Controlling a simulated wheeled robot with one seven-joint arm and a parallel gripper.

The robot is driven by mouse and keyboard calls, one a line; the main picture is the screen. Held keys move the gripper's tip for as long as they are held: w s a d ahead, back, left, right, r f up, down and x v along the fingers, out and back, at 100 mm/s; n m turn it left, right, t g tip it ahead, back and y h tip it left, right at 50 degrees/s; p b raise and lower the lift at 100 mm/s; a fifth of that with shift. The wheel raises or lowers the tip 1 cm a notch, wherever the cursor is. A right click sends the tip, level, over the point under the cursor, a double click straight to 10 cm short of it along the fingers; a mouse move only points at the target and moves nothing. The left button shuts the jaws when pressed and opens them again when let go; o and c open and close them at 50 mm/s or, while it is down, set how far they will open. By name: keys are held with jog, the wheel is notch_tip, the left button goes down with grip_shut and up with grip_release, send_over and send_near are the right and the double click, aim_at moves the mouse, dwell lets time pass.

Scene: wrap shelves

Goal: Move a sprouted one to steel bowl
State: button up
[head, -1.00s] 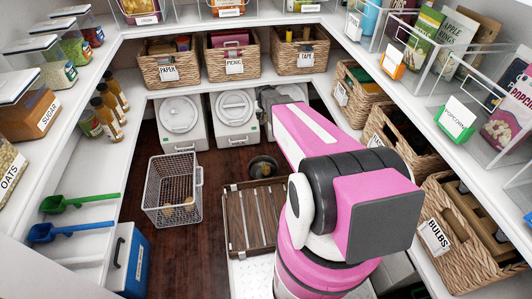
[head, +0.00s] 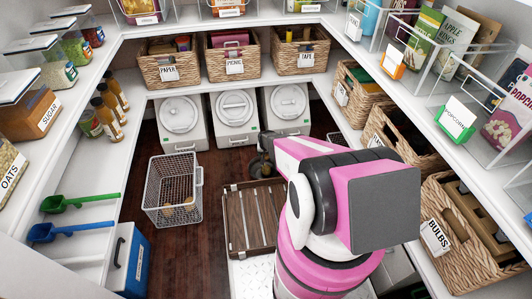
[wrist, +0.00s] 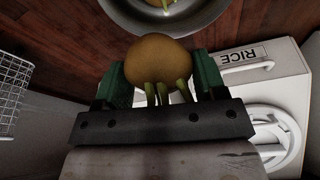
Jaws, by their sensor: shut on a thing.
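My gripper (wrist: 158,82) is shut on a brown potato (wrist: 160,58) with several green sprouts, held between its two green fingers in the wrist view. Something with pale green sprouts (wrist: 163,4) is in the bowl. In the head view my gripper (head: 265,152) is over the floor by the bowl, and mostly hides it. The wire basket (head: 154,196) at left holds potatoes (head: 167,210) at its bottom.
A wooden slatted crate (head: 236,222) stands on the floor in front of the bowl. White lidded bins (head: 180,118) line the back, one labelled RICE (wrist: 245,57). Wicker baskets (head: 170,68) fill the shelf above. Dark floor is free between wire basket and crate.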

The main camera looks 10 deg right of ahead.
aim_at(266, 156)
jog(key=shift+f, duration=2.55)
jog(key=o, duration=1.1)
jog(key=shift+c, duration=0.2)
jog(key=shift+r, duration=0.1)
jog(key=v, duration=1)
jog(key=shift+r, duration=0.3)
